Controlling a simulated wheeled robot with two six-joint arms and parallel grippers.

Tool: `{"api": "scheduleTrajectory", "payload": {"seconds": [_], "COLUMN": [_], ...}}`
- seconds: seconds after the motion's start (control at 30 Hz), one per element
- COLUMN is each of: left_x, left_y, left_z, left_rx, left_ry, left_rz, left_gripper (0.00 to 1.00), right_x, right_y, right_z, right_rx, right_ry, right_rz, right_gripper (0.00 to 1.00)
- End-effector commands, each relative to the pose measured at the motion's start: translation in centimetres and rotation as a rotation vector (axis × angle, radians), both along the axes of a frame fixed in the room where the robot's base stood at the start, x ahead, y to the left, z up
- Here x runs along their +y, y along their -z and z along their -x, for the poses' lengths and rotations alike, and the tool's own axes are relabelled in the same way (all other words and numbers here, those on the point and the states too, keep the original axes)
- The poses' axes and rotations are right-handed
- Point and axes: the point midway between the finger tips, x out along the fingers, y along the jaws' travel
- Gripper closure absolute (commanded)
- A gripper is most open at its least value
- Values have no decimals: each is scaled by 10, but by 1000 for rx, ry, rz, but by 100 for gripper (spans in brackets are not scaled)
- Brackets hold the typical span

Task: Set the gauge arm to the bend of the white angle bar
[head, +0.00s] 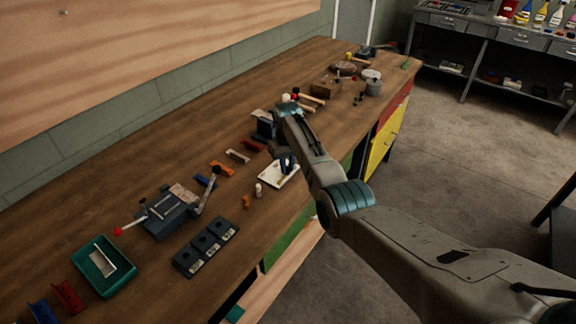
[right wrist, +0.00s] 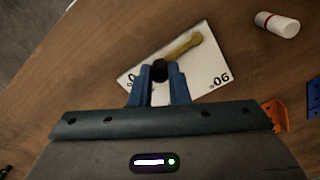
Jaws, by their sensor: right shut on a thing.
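The white gauge plate (head: 277,176) lies on the bench and also shows in the right wrist view (right wrist: 207,74), with "90" printed at one corner. The brass gauge arm (right wrist: 184,44) lies across it, running up and right from a black knob (right wrist: 160,70). My right gripper (right wrist: 160,82) has its blue fingers shut on this knob. In the head view my right gripper (head: 287,166) is over the plate, partly hiding it. My left gripper is out of view.
A small white bottle (head: 258,189) stands in front. A vise-like bender (head: 170,216), black blocks (head: 206,246) and a green tray (head: 84,270) stand to the left.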

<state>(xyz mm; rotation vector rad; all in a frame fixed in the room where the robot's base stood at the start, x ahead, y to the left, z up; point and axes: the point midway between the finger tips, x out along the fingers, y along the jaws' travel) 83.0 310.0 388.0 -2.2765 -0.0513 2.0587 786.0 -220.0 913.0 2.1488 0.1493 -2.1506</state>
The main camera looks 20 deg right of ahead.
Motion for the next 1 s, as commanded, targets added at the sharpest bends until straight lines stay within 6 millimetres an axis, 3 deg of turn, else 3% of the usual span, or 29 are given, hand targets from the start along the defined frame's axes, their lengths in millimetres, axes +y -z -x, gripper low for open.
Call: {"api": "scheduleTrajectory", "payload": {"seconds": [0.6,1.0], "left_x": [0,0], "left_y": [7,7], "left_z": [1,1], "left_rx": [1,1], "left_ry": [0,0], "left_rz": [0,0], "left_gripper": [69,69], "right_x": [15,18], "right_y": [-1,-2], "right_z": [-12,-14], "right_rx": [0,-2], "right_ry": [-380,-460], "right_rz": [1,1], "right_gripper": [100,100]}}
